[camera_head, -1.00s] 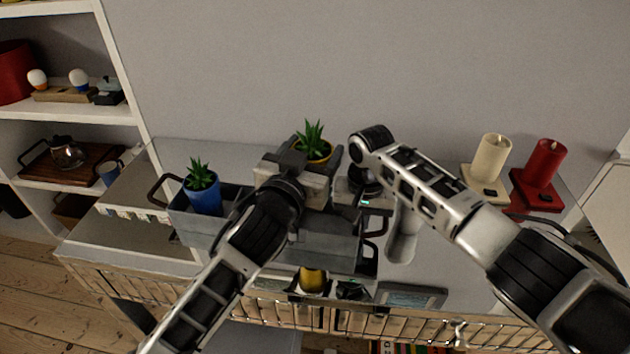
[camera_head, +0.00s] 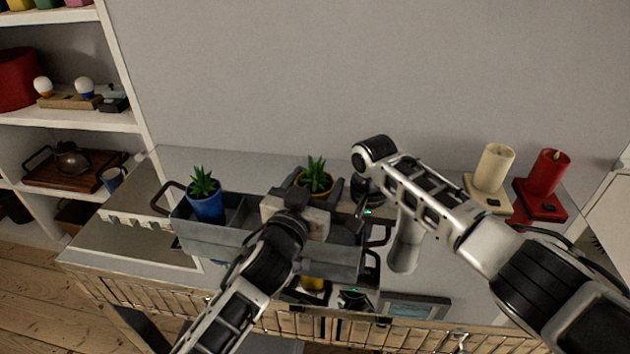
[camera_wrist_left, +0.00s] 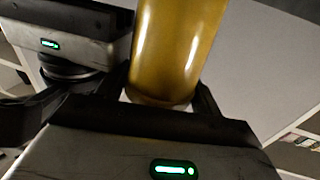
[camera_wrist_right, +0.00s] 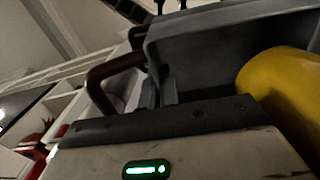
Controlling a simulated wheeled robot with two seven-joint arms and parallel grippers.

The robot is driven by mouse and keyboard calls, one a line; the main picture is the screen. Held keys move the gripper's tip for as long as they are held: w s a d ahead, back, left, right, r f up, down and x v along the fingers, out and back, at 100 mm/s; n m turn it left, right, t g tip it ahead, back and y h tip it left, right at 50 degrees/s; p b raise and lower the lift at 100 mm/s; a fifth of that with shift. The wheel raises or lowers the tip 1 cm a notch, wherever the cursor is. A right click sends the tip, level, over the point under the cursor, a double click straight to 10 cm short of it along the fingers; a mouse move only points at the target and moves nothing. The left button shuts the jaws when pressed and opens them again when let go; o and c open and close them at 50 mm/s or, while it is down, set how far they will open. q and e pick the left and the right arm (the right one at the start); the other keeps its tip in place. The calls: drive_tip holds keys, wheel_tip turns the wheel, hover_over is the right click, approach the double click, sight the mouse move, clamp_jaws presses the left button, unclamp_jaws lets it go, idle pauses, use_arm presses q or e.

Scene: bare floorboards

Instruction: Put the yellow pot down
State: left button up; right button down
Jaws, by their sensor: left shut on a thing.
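The yellow pot (camera_head: 327,190) holds a spiky green plant and sits at the right part of the grey caddy (camera_head: 205,240) in the head view. My left gripper (camera_head: 302,203) is shut on it from the front and hides its lower part. The yellow pot fills the top of the left wrist view (camera_wrist_left: 175,50), between the fingers. In the right wrist view the yellow pot (camera_wrist_right: 285,95) is close to the caddy wall (camera_wrist_right: 215,55). I cannot tell whether its base touches the caddy. My right gripper (camera_head: 366,193) is at the caddy's right end; its jaw state is unclear.
A blue pot (camera_head: 207,208) with a plant stands in the caddy's left compartment. A cream candle (camera_head: 494,168) and a red candle (camera_head: 548,172) stand on the counter at right. A shelf (camera_head: 80,119) is at left.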

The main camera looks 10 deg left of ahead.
use_arm(q)
drive_tip(key=shift+f, duration=0.25)
drive_tip(key=o, duration=1.2)
drive_tip(key=shift+f, duration=0.15)
drive_tip(key=shift+o, duration=0.4)
drive_tip(key=shift+s+f, duration=0.1)
use_arm(e)
drive_tip(key=shift+a, duration=0.1)
use_arm(q)
drive_tip(key=shift+d, duration=0.1)
drive_tip(key=shift+r, duration=0.2)
drive_tip(key=r+v, duration=0.1)
drive_tip(key=v, duration=1.1)
drive_tip(key=shift+r, duration=0.2)
use_arm(e)
drive_tip(key=c, duration=1.6)
unclamp_jaws()
